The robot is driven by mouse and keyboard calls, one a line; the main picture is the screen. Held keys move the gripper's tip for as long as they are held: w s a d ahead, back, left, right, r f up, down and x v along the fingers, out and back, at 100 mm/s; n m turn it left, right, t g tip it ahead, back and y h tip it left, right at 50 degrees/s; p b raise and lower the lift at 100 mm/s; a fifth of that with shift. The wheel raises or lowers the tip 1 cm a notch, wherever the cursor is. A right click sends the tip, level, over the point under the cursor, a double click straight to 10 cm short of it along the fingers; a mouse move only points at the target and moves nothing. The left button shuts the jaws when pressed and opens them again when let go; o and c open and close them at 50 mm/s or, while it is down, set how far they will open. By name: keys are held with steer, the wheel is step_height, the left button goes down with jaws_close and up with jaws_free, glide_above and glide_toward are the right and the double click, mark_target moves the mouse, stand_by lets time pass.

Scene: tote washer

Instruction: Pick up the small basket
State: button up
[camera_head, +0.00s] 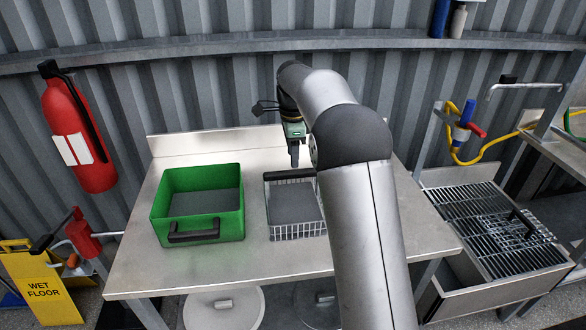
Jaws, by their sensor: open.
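The small basket (296,232) is a light wire basket with a grey inside and a dark handle along its far rim. It stands on the steel table, and my arm hides its right side. My gripper (294,160) is open and points down just above the far rim of the basket, near the dark handle. I cannot tell whether the fingers touch the handle.
A green tote (200,178) with a dark handle stands left of the basket on the steel table (140,268). A fire extinguisher (78,130) hangs at the left. A grated sink (490,225) is at the right. The table front is clear.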

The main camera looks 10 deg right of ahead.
steer(key=shift+s+r, duration=0.1)
steer(key=shift+r, duration=0.95)
steer(key=s+f+n, duration=0.2)
steer(key=s+n, duration=1.2)
steer(key=s, duration=1.5)
steer(key=s+f+n, duration=0.1)
steer(key=s, duration=0.2)
steer(key=s+f+n, duration=0.2)
steer(key=s, duration=0.1)
steer(key=s+f+n, duration=0.1)
steer(key=s+f, duration=0.1)
steer(key=s, duration=0.2)
steer(key=shift+s+f+n+t, duration=0.1)
steer(key=shift+f+n+t, duration=0.05)
steer(key=shift+n+t, duration=0.2)
steer(key=shift+c, duration=0.6)
steer(key=shift+a, duration=0.1)
